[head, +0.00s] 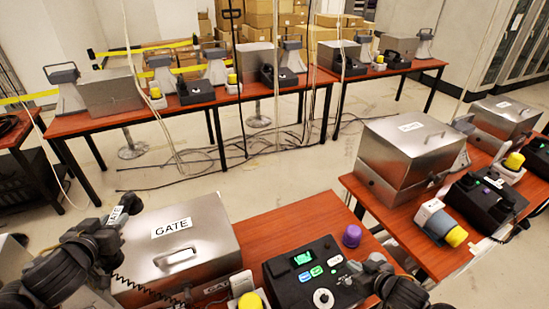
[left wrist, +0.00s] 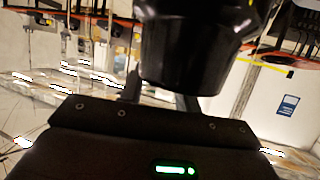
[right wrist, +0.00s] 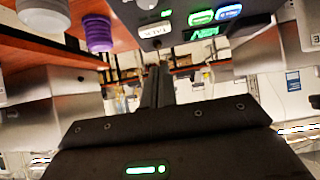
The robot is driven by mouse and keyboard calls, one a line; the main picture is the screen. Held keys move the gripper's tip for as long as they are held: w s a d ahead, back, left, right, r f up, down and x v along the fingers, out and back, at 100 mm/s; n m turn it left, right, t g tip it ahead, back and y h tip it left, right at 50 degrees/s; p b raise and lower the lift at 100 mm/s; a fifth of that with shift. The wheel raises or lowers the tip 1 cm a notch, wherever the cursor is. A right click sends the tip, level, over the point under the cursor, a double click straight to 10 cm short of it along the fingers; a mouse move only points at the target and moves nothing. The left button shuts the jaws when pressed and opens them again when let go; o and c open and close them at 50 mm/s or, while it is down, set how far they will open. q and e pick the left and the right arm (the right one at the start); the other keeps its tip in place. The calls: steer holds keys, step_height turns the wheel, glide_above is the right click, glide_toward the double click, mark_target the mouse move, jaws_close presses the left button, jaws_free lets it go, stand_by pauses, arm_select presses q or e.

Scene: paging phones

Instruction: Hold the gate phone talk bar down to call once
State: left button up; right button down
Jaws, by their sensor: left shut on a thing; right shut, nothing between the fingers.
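The gate phone (head: 285,285) is a black desk unit with a lit green display (head: 303,258) and green and blue buttons. Its pale talk bar (right wrist: 155,30) shows upside down in the right wrist view. My right gripper (right wrist: 158,68) is shut and empty, its fingertips close to the talk bar; I cannot tell whether they touch. In the head view the right gripper (head: 366,268) is at the phone's right edge. My left gripper (head: 108,225) is shut on the black handset (left wrist: 190,50), raised left of the GATE case. A label ending in "ATE" shows beside it.
A silver GATE case (head: 205,250) stands left of the phone. A purple knob (head: 352,236) stands behind the phone's right side, and a yellow-topped light (head: 250,300) on its left. The right table (head: 440,250) holds another case and phone.

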steer(key=b+v, duration=0.1)
steer(key=v, duration=1.2)
steer(key=shift+d+r, duration=0.15)
steer(key=shift+r, duration=0.2)
